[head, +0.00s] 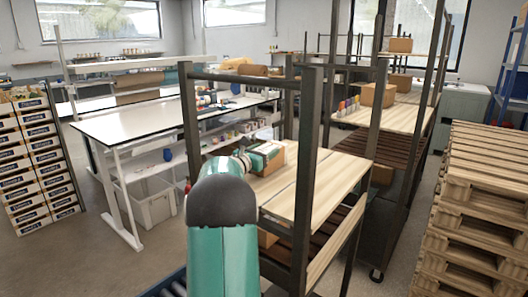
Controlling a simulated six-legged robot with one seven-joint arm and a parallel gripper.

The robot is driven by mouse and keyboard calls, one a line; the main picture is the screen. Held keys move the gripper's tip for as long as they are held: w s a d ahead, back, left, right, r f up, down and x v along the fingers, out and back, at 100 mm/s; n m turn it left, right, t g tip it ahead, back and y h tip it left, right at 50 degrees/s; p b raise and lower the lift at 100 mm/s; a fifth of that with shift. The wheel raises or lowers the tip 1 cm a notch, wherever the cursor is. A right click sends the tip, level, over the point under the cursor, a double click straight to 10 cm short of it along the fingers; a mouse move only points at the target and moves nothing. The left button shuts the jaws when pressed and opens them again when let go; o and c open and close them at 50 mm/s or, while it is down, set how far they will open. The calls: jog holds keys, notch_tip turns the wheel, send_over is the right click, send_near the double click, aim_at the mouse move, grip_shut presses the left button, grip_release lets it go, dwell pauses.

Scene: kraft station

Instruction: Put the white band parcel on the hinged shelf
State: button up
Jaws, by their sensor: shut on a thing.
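My gripper (262,154) is at the end of my teal arm, over the pale wooden shelf of the near dark-framed rack. It is shut on a small brown parcel (275,163), which I take as the white band parcel. My gripper and wrist hide much of it, and its band is too small to make out clearly. The parcel is at or just above the wooden shelf (325,178); I cannot tell whether it touches. No hinge shows clearly, so I cannot tell whether this is the hinged shelf.
Dark rack posts (308,150) stand close right of my arm. Another rack behind holds brown boxes (378,95). A white workbench (150,122) is left, stacked crates (38,160) are far left, and wooden pallets (478,200) are right. Floor between bench and crates is clear.

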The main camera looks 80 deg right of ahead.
jog(key=shift+f, duration=0.15)
jog(key=o, duration=1.2)
jog(key=shift+r, duration=0.2)
jog(key=v, duration=1.2)
